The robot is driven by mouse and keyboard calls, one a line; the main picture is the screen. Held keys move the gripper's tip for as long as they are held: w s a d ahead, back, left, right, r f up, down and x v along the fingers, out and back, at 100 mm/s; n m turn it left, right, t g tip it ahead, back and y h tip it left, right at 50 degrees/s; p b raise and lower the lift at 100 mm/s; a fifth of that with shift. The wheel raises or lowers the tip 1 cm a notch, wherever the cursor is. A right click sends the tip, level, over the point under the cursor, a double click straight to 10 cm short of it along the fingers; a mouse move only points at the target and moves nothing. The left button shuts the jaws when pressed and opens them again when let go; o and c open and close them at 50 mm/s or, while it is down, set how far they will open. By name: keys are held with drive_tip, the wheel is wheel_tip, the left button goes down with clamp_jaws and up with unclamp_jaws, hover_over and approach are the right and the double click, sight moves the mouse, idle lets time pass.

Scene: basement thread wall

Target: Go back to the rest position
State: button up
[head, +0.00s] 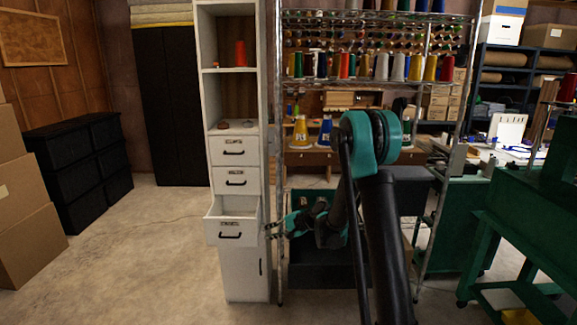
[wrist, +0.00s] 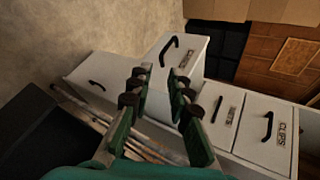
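My gripper (head: 272,230) is stretched out low, just right of the white cabinet's pulled-out drawer (head: 218,234). In the wrist view my gripper (wrist: 160,78) has its two fingers apart with nothing between them. The drawer's front (wrist: 184,42), with its black handle, lies beyond the fingertips there. I cannot tell whether a fingertip touches the drawer's side. My arm bends at a raised teal elbow in front of the thread rack.
The white cabinet (head: 266,160) has two shut drawers above the open one and a door below. A wire rack (head: 468,110) with thread spools stands right of it. A green workbench (head: 520,230) is at the right. Bare floor (head: 140,260) is free at left.

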drive_tip(key=s+d+n+h, duration=0.3)
drive_tip(key=s+d+h, duration=0.2)
drive_tip(key=s+d, duration=0.8)
drive_tip(key=s+d+r+n+h, duration=0.1)
drive_tip(key=s+d+n+h, duration=0.2)
drive_tip(key=s+d, duration=1)
drive_tip(key=s+h, duration=0.2)
drive_tip(key=s, duration=0.7)
drive_tip(key=shift+d+r+n+h, duration=0.15)
drive_tip(key=shift+d+n+h, duration=0.25)
drive_tip(key=shift+a, duration=0.1)
